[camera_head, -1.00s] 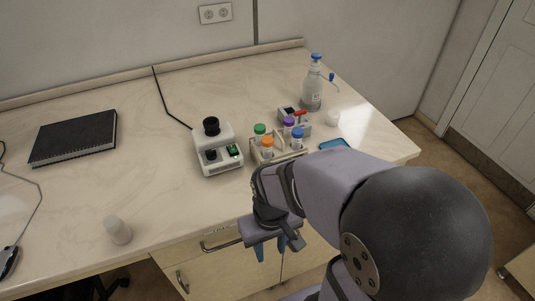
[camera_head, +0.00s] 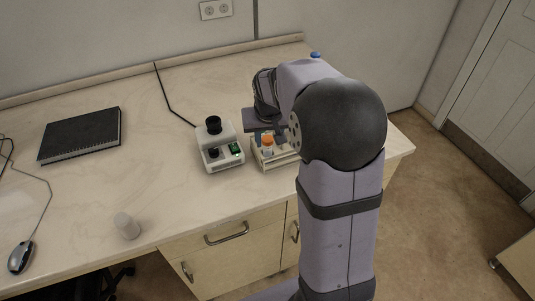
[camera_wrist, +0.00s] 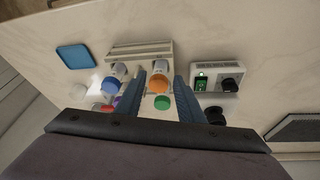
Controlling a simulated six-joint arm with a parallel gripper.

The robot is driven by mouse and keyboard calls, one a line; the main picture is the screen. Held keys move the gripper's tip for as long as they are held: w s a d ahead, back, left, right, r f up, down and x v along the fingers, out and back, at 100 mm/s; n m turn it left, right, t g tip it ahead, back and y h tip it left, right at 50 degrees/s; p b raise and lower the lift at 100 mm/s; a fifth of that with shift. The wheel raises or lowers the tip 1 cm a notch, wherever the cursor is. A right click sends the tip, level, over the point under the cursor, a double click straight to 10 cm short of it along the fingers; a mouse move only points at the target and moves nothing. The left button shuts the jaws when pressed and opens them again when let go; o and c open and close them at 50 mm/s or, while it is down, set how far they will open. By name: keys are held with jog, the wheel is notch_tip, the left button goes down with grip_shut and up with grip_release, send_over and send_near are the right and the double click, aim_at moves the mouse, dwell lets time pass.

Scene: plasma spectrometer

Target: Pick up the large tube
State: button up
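The tube rack (camera_wrist: 140,49) holds several capped tubes. In the wrist view an orange-capped tube (camera_wrist: 159,83) and a green-capped tube (camera_wrist: 162,103) lie in line between my fingers. A blue-capped tube (camera_wrist: 110,84) and a purple-capped one (camera_wrist: 117,101) are left of the left finger. My gripper (camera_wrist: 160,78) is open, its two blue fingers pointing down over the rack, one on either side of the orange cap; contact cannot be told. In the head view the rack (camera_head: 282,166) and orange-capped tube (camera_head: 267,141) show; my arm hides the other tubes. Which tube is large is unclear.
A white device (camera_head: 221,152) with a black knob stands close left of the rack. A blue flat object (camera_wrist: 73,57) lies on the other side. A bottle (camera_head: 315,55) is mostly hidden behind my arm.

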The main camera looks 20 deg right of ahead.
aim_at(267, 140)
jog(key=shift+w+d+r+m, duration=0.2)
jog(key=shift+w+r+m, duration=0.2)
jog(key=shift+w+r, duration=0.15)
jog(key=shift+f+m, duration=0.1)
jog(key=shift+m, duration=0.3)
jog(key=shift+p+x, duration=1.6)
jog(key=shift+x, duration=2.05)
jog(key=shift+w+a, duration=0.1)
jog(key=shift+c, duration=0.4)
grip_shut()
